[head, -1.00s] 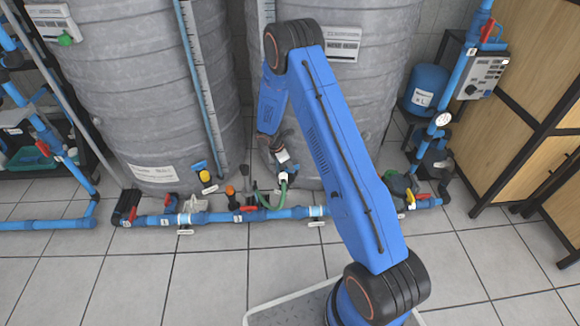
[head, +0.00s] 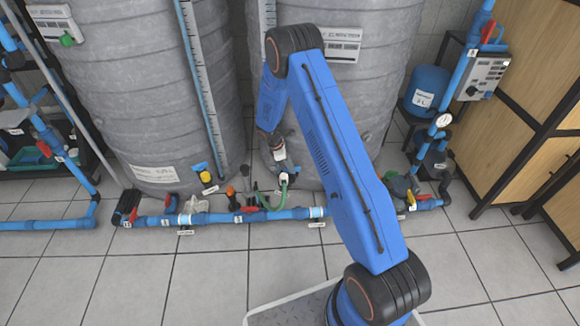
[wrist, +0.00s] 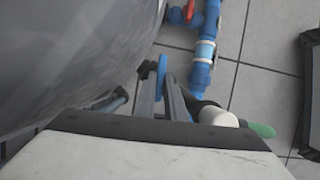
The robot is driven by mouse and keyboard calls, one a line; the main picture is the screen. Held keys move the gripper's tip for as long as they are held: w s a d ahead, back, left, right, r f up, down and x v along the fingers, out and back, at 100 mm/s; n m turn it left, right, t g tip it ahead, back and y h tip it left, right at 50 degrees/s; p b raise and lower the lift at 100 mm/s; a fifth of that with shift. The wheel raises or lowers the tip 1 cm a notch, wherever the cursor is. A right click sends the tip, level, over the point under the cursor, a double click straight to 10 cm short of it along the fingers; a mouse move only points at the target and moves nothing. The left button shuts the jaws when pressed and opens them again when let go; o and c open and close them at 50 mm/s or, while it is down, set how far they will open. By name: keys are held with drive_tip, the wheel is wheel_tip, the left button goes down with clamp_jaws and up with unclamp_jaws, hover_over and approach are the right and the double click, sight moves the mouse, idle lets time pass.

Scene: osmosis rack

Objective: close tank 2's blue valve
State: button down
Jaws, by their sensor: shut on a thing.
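My gripper (wrist: 163,98) is shut on a blue valve handle (wrist: 162,72), a thin flat piece between the fingertips in the wrist view. In the head view my gripper (head: 281,160) is small, low against the front of the right grey tank (head: 345,110). The blue handle cannot be made out there. The valve's body is hidden from both views, so I cannot tell how far the handle is turned. The tank also fills the left of the wrist view (wrist: 60,60).
A blue pipe (head: 235,217) with red-handled valves runs along the floor before the tanks. A green hose (head: 284,187) with a white fitting is just below my gripper. The left tank (head: 150,100) stands beside. A pump panel (head: 487,75) is at right.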

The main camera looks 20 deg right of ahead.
drive_tip(key=c, duration=1.8)
unclamp_jaws()
drive_tip(key=v, duration=1.7)
drive_tip(key=shift+r, duration=0.2)
